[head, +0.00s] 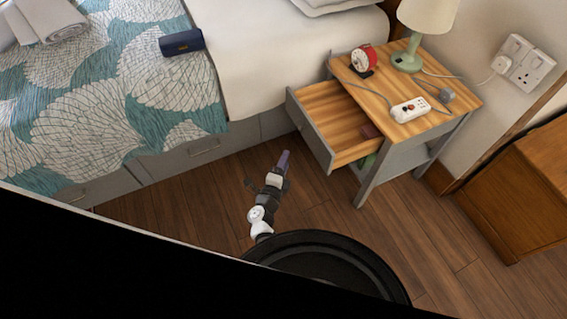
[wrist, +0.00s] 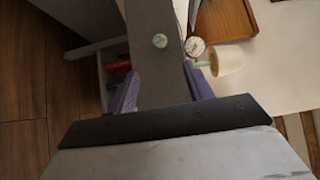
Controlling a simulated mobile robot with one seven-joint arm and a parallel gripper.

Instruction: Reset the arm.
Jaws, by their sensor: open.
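My gripper (head: 284,160) is above the wooden floor, in front of and to the left of the bedside table in the head view. My arm is folded small near my base there. In the wrist view my gripper (wrist: 160,88) shows two purple fingers spread apart, with nothing held between them. A grey panel with a round pale knob (wrist: 160,41) lies beyond the fingers. The bedside table's drawer (head: 318,118) is pulled open, and its inside is mostly bare wood with a small dark red item (head: 370,131) at its right end.
The bedside table top (head: 438,86) carries a red alarm clock (head: 363,60), a green lamp (head: 408,55) and a white power strip (head: 410,109). The bed (head: 245,60) with a dark blue case (head: 181,42) stands left. A wooden cabinet (head: 520,190) stands right. Floor between is clear.

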